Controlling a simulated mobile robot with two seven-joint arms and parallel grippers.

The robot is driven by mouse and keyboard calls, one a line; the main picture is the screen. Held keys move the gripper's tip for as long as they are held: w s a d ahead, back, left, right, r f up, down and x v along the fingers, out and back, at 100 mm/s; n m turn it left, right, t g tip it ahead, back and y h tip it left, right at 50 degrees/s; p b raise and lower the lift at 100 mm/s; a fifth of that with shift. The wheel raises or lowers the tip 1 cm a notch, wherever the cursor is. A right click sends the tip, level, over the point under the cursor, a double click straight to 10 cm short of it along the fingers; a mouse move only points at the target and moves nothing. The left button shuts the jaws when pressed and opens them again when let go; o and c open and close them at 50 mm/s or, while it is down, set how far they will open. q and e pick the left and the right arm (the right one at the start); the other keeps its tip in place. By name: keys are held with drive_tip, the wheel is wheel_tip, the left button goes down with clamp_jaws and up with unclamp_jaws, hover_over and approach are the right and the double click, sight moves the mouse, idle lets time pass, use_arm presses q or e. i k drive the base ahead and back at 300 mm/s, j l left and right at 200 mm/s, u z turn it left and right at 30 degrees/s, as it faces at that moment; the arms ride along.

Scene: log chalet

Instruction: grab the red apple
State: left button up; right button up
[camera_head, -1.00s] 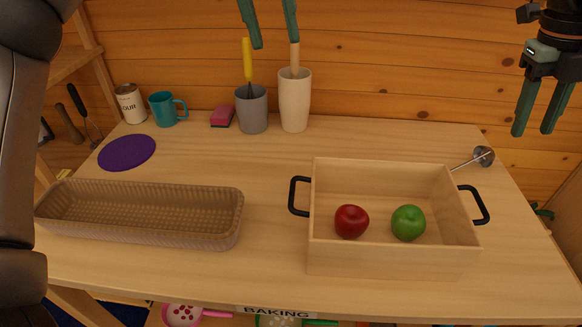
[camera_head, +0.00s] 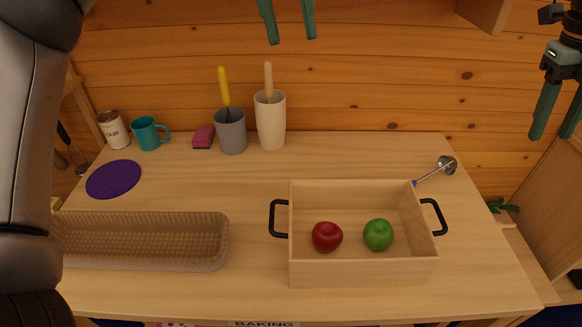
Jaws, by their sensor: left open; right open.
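The red apple (camera_head: 327,237) sits in the left part of a light wooden box (camera_head: 363,271) with black handles. A green apple (camera_head: 378,235) sits to its right in the same box, a small gap apart. My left gripper (camera_head: 289,40) shows only its two green fingers at the top edge, open and empty, above and behind the box in the picture. My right gripper (camera_head: 554,138) is open and empty at the upper right, far from the apples. The rest of the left gripper is out of view.
A brown woven basket (camera_head: 145,262) stands left of the box. Behind are a purple disc (camera_head: 114,179), teal mug (camera_head: 148,134), flour can (camera_head: 113,130), pink sponge (camera_head: 203,136), grey cup (camera_head: 231,132) and cream cup (camera_head: 271,122) with utensils. A ladle (camera_head: 446,165) lies back right. The table's middle is clear.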

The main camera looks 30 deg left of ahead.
sight(326, 236)
drive_tip(key=k, duration=1.5)
drive_tip(key=j+z, duration=0.05)
drive_tip(key=j, duration=0.05)
